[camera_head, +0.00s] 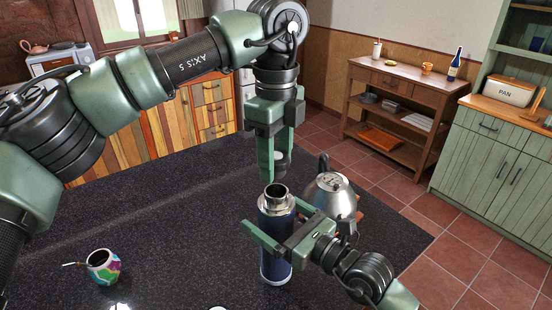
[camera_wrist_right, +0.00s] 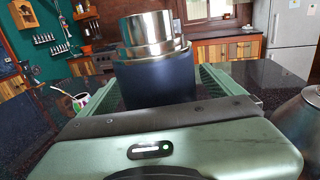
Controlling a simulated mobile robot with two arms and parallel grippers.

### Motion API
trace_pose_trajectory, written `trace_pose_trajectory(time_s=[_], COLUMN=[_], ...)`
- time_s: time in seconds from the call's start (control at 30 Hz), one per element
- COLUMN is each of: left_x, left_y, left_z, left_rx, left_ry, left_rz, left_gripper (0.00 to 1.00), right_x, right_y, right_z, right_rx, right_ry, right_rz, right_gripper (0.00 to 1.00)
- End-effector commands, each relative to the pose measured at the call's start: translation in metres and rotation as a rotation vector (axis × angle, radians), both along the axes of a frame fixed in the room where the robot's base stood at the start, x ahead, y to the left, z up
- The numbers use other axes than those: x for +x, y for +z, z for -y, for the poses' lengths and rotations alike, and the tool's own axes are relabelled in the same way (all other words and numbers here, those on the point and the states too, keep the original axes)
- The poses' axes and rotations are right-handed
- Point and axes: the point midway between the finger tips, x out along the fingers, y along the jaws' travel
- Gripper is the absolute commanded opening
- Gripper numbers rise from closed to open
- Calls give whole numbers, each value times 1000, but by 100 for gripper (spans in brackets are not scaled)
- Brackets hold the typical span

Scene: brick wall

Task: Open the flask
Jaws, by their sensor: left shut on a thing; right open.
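The flask (camera_head: 276,252) stands upright on the dark counter, a navy body with a bare steel neck and a dark round opening at its top. In the right wrist view, the flask (camera_wrist_right: 152,84) stands between the fingers. My right gripper (camera_head: 270,214) is open, with one finger on each side of the flask's upper body; I cannot tell if either touches it. My left gripper (camera_head: 277,172) points down just above the flask's mouth. It is shut on a small pale grey piece (camera_head: 281,157) that looks like the flask's cap, mostly hidden by the fingers.
A steel kettle (camera_head: 333,197) stands just behind and right of the flask, close to my right arm. A colourful mate cup (camera_head: 104,268) with a straw stands at the left. The dark counter (camera_head: 180,225) is clear between cup and flask.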

Motion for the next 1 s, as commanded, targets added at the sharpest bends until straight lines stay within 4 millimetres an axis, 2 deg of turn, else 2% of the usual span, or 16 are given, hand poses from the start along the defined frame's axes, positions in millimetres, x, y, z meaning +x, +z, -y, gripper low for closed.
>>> trace_pose_trajectory(time_s=[0.3,0.5,0.7,1.0], left_x=[0,0,0,0], left_y=[-24,-33,-35,-34], left_z=[0,0,0,0], left_rx=[0,0,0,0], left_ry=[0,0,0,0], left_rz=[0,0,0,0], left_gripper=[0,0,0,0], right_x=[-46,-65,-72,-73], right_y=[-6,-4,-1,4], right_z=[50,72,78,77], right_rx=[-4,-2,-1,43], right_ry=[0,1,2,3], right_rz=[-3,-3,-1,-8], right_gripper=[95,95,95,95])
